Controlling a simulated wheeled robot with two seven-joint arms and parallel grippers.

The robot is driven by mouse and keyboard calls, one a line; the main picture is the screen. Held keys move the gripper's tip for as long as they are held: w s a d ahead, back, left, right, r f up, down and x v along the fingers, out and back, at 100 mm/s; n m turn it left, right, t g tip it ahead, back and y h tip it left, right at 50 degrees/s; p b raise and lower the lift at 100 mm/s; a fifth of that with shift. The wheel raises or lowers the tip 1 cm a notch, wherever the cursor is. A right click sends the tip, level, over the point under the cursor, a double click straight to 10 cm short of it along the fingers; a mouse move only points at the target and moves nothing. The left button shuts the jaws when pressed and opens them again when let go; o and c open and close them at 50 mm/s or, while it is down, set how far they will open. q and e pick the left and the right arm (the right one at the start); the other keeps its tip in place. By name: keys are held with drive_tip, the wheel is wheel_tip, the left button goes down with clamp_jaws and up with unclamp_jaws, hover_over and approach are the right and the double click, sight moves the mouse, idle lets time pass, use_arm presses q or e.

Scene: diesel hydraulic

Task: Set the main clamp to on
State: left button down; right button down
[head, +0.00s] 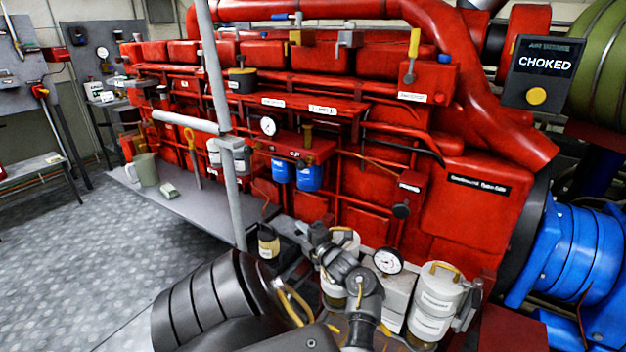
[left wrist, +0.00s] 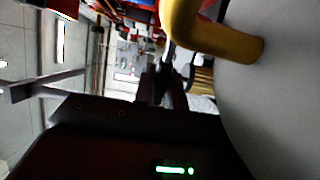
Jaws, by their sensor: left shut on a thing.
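My left gripper (head: 328,250) is at the bottom middle of the head view, among the white canisters in front of the red engine. It is shut on a small part there, which seems to be the main clamp. The fingers and my arm hide most of that part, so its label and setting cannot be read. In the left wrist view, a yellow bent handle (left wrist: 215,38) stands on a pale grey rounded surface (left wrist: 280,90) close to the camera. The dark fingers (left wrist: 165,85) show only dimly there. My right gripper is not in view.
A white canister (head: 437,302) with a yellow handle and a dial gauge (head: 388,261) stand close right of the gripper. Two blue filters (head: 296,173) hang behind. The floor (head: 60,260) at left is clear.

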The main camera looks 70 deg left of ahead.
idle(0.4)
use_arm(q)
drive_tip(key=c, duration=1.4)
unclamp_jaws()
drive_tip(key=shift+c, duration=0.2)
